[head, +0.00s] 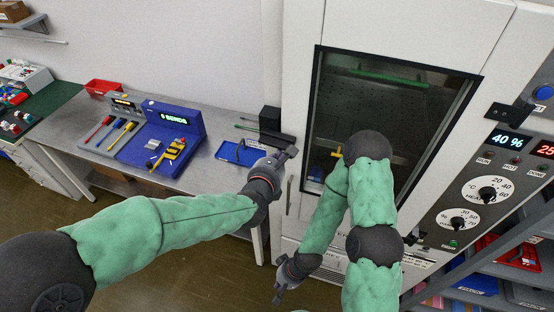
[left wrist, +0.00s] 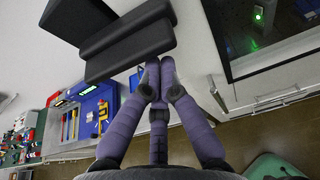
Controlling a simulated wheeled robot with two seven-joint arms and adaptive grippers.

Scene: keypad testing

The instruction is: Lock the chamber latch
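The chamber is a large white cabinet with a dark window (head: 400,115) in its closed-looking door. A black latch assembly, a block (head: 270,118) with a bar (head: 262,137) below it, is at the left edge of the chamber. In the left wrist view, black latch pieces (left wrist: 128,50) fill the top. My left gripper (head: 290,153) is just right of and below the bar; in the left wrist view its fingertips (left wrist: 159,66) are together, right at the lowest black piece. I cannot tell whether they touch. My right gripper (head: 279,292) hangs low, pointing down; its fingers are too small to read.
A silver vertical handle (head: 289,193) is on the chamber front. The control panel (head: 487,190) with dials and displays is at right. A steel bench (head: 100,163) at left holds a blue tester (head: 172,127), a red bin (head: 103,87) and a blue tray (head: 238,153).

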